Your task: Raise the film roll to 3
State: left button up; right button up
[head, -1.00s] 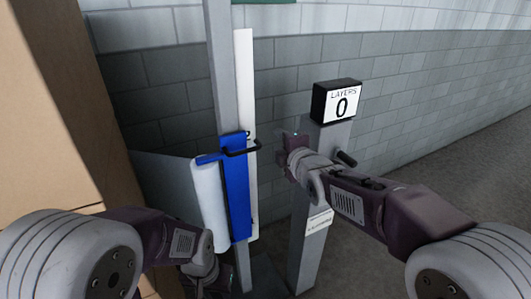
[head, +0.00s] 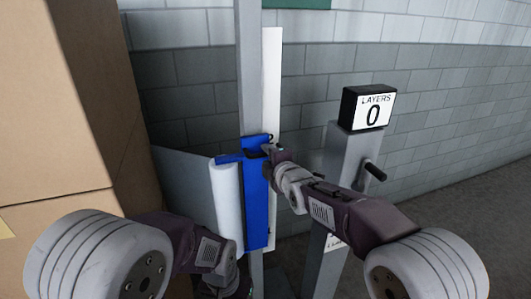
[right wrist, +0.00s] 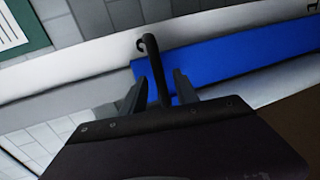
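The white film roll (head: 226,205) stands upright beside a blue carriage (head: 257,210) on a grey mast (head: 249,65). A black bar handle (right wrist: 152,62) sticks out from the blue carriage. My right gripper (head: 268,149) is at the top of the carriage and hides most of the handle in the head view. In the right wrist view, its two fingers (right wrist: 158,90) are apart, with the handle between them and gaps at the sides. My left gripper (head: 230,288) hangs low at the bottom edge, and its fingers are not clear.
A black box (head: 367,107) reading "LAYERS 0" tops a grey post (head: 346,155) with a dark crank (head: 374,171). A white strip (head: 271,85) stands behind the mast. Cardboard boxes (head: 60,130) fill the left. Open floor (head: 470,200) lies to the right.

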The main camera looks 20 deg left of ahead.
jog(key=shift+x, duration=1.1)
jog(key=shift+d, duration=0.1)
grip_shut()
dwell(0.5)
